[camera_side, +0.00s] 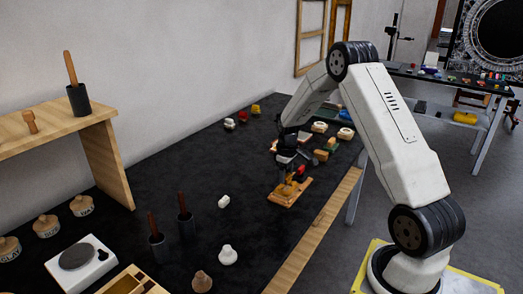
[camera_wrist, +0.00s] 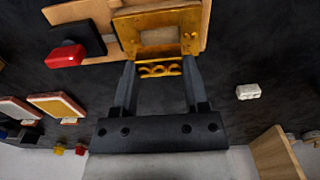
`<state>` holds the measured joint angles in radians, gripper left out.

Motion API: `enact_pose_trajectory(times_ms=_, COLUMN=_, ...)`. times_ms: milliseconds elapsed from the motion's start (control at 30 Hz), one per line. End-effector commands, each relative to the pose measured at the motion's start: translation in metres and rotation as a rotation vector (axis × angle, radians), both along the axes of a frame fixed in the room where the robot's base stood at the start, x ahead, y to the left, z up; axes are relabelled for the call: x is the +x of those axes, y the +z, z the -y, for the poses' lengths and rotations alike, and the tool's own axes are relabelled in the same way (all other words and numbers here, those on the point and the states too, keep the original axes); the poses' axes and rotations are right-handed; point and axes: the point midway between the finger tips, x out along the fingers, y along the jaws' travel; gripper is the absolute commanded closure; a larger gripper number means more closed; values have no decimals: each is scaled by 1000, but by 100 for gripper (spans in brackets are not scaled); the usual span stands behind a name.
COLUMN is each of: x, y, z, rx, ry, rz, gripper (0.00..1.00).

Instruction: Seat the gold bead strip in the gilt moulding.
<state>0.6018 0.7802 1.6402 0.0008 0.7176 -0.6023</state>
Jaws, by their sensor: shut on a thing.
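The gilt moulding (camera_wrist: 190,20) is a worn gold frame piece with a rectangular opening, lying on a wooden board (camera_wrist: 204,8) in the wrist view. The gold bead strip (camera_wrist: 160,71) is a short row of gold loops. My gripper (camera_wrist: 158,66) is shut on it, one dark finger at each end. In the picture the strip lies along the moulding's near edge; I cannot tell whether they touch.
A dark block with a red end (camera_wrist: 66,56) lies close beside the board. A small white block (camera_wrist: 248,91) lies apart on the black bench. Pots with brushes (camera_side: 186,222) and a white knob (camera_side: 228,255) stand nearer the camera. Several small coloured items lie behind.

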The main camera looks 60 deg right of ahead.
Motion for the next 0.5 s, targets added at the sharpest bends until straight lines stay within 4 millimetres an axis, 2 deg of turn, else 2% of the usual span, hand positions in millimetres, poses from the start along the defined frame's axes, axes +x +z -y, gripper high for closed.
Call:
enact_pose_trajectory(times_ms=33, x=-1, y=-8, z=-1, rx=3, ry=0, rz=-4, gripper=99)
enact_pose_trajectory(times_ms=200, x=-1, y=-24, z=-1, rx=2, ry=0, rz=-3, gripper=99)
enact_pose_trajectory(times_ms=500, x=-1, y=-27, z=-1, rx=1, ry=0, rz=-2, gripper=99)
